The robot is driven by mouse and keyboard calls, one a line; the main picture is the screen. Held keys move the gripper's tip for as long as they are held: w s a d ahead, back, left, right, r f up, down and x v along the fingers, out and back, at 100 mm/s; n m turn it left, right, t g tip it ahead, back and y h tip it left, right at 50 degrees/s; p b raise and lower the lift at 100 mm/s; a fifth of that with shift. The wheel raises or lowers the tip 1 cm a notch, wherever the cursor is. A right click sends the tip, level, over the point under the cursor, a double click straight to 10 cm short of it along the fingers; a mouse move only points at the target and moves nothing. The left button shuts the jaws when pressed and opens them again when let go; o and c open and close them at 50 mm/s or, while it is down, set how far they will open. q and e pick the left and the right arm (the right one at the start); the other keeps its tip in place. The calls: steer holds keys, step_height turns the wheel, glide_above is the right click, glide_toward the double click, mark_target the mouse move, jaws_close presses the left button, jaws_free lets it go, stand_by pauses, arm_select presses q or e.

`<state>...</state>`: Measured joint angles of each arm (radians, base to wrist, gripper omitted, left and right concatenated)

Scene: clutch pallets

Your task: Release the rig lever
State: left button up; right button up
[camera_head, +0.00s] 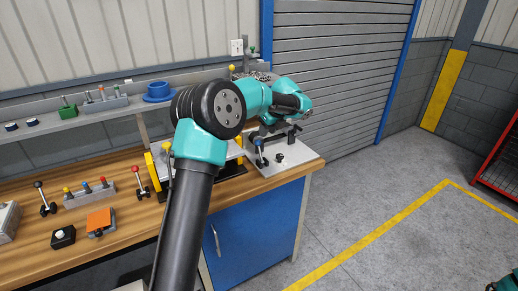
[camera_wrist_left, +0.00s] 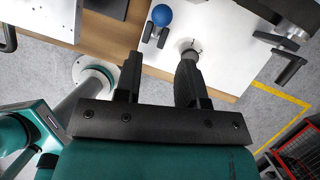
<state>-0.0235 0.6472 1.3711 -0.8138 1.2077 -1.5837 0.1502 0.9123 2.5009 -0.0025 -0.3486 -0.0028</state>
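The rig is a pale plate (camera_head: 300,160) with dark metal parts at the right end of the wooden bench. A lever with a blue ball knob (camera_wrist_left: 162,14) stands on it; its blue part (camera_head: 258,142) also shows in the head view. A short post with a dark ring (camera_wrist_left: 190,50) rises from the plate close to the right finger. My left gripper (camera_wrist_left: 159,75) is open with nothing visible between its fingers. The blue knob lies beyond the fingertips, apart from them. In the head view my left arm reaches over the bench and partly hides the rig.
The wooden bench (camera_head: 120,218) holds small levers, an orange block (camera_head: 100,219) and a row of coloured knobs (camera_head: 88,190). A shelf behind carries a blue round part (camera_head: 159,91). A blue cabinet (camera_head: 255,228) is under the bench; open floor lies right.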

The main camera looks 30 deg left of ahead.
mark_target(259, 148)
arm_select(q)
steer(key=x, duration=1.1)
steer(key=shift+f, duration=0.1)
steer(key=shift+c, duration=0.3)
jaws_close()
